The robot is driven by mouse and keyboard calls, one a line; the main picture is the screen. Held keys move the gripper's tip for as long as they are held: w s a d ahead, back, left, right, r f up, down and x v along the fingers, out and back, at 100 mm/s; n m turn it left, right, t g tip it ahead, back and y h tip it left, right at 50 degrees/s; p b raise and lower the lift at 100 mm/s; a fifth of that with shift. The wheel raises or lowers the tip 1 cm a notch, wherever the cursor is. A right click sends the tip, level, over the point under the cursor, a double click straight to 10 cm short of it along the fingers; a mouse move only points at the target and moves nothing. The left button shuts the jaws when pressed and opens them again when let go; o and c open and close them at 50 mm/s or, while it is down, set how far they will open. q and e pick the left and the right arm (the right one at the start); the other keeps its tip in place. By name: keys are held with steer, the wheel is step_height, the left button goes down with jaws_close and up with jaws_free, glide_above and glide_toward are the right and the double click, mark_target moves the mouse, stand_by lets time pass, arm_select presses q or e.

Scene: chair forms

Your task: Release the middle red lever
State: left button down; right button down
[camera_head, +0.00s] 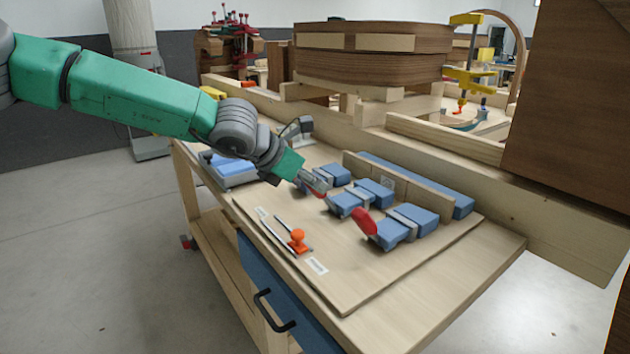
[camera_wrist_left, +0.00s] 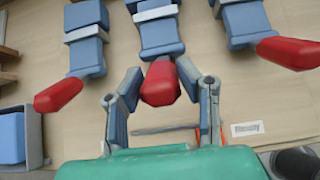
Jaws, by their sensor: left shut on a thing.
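Three blue clamps with grey bands, each with a red lever, lie in a row on a wooden board (camera_head: 400,277). In the left wrist view the middle red lever (camera_wrist_left: 160,86) sits between the two fingers of my left gripper (camera_wrist_left: 160,74), which is shut on it. The left red lever (camera_wrist_left: 58,94) and the right red lever (camera_wrist_left: 289,53) are apart from the fingers. In the head view my left gripper (camera_head: 318,187) reaches down to the middle clamp (camera_head: 347,203) and partly hides its lever. The near red lever (camera_head: 364,221) shows clearly. My right gripper is not in view.
A blue tray (camera_head: 228,168) stands at the table's far left. A wooden rail and stacked curved wood (camera_head: 372,65) stand behind the clamps.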

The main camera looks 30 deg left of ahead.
arm_select(q)
steer(key=shift+s+f, duration=0.15)
steer(key=shift+f, duration=0.35)
steer(key=c, duration=1.2)
jaws_free()
steer(key=shift+o, duration=0.2)
steer(key=shift+w+a, duration=0.15)
steer(key=shift+w, duration=0.1)
steer(key=shift+r, duration=0.15)
steer(key=shift+s+a+r, duration=0.15)
steer(key=shift+s+r, duration=0.3)
steer(key=shift+r, duration=0.1)
steer(key=v, duration=1)
steer(key=shift+s+a, duration=0.15)
